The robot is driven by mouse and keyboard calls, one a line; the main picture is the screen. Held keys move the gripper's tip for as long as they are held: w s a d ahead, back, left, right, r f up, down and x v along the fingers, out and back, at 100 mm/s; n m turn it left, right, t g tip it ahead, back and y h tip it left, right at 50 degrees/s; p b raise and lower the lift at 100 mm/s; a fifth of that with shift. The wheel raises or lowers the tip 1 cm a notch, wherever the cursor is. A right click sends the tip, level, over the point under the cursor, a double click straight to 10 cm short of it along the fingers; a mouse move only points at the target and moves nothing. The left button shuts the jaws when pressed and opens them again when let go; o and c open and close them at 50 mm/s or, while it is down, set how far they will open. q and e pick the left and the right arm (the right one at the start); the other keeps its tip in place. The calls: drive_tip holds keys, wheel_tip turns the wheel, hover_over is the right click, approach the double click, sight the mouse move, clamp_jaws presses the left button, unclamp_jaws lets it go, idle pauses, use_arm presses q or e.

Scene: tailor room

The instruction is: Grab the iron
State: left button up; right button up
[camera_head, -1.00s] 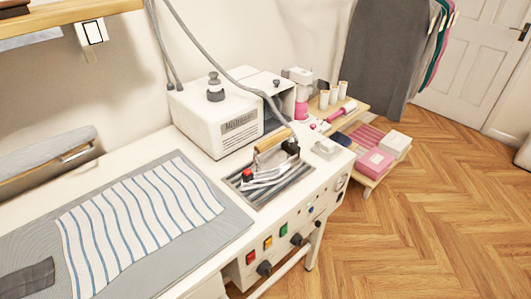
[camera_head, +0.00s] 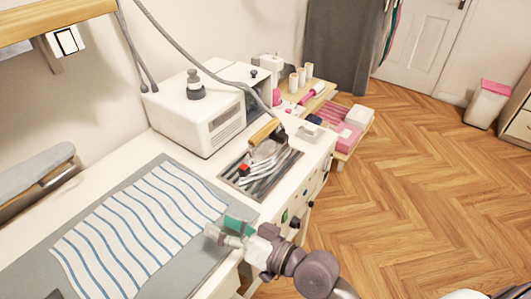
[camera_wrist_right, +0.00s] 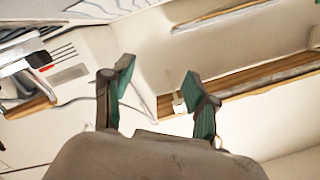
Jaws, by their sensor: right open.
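The iron (camera_head: 262,152) has a wooden handle, a metal body and a red part. It rests on a ribbed metal stand set in the white ironing table, with a grey hose running nearby. In the right wrist view, what seems to be its wooden handle (camera_wrist_right: 30,107) shows at the left edge. My right gripper (camera_head: 222,233) is open and empty, above the table's front edge, nearer than the iron and apart from it. Its spread teal-padded fingers show in the wrist view (camera_wrist_right: 158,80). My left gripper is not in view.
A white steam box (camera_head: 200,115) stands behind the iron. Striped cloth (camera_head: 140,230) lies on the grey ironing pad at left. A low wooden shelf with pink boxes (camera_head: 346,136) stands beyond the table. Wooden floor (camera_head: 430,190) to the right is open.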

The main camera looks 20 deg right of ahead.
drive_tip(key=w+d+r+m+t+h, duration=0.35)
drive_tip(key=w+r+m+t, duration=0.4)
drive_tip(key=m, duration=0.25)
drive_tip(key=m+g+h, duration=0.3)
drive_tip(key=m+h, duration=1)
approach(266, 136)
drive_tip(key=x, duration=0.4)
drive_tip(key=p+x, duration=0.1)
drive_tip(key=x, duration=0.2)
drive_tip(key=shift+d+f, duration=0.25)
drive_tip(key=shift+d, duration=0.05)
drive_tip(key=shift+w+r, duration=0.1)
drive_tip(key=shift+w, duration=0.15)
drive_tip(key=x, duration=0.4)
drive_tip(key=shift+w+a+r+p, duration=0.1)
drive_tip(key=shift+w+a+p, duration=0.05)
drive_tip(key=shift+w+p, duration=0.25)
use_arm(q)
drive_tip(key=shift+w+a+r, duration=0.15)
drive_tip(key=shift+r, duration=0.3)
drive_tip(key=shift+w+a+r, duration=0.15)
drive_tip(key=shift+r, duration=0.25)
use_arm(e)
clamp_jaws()
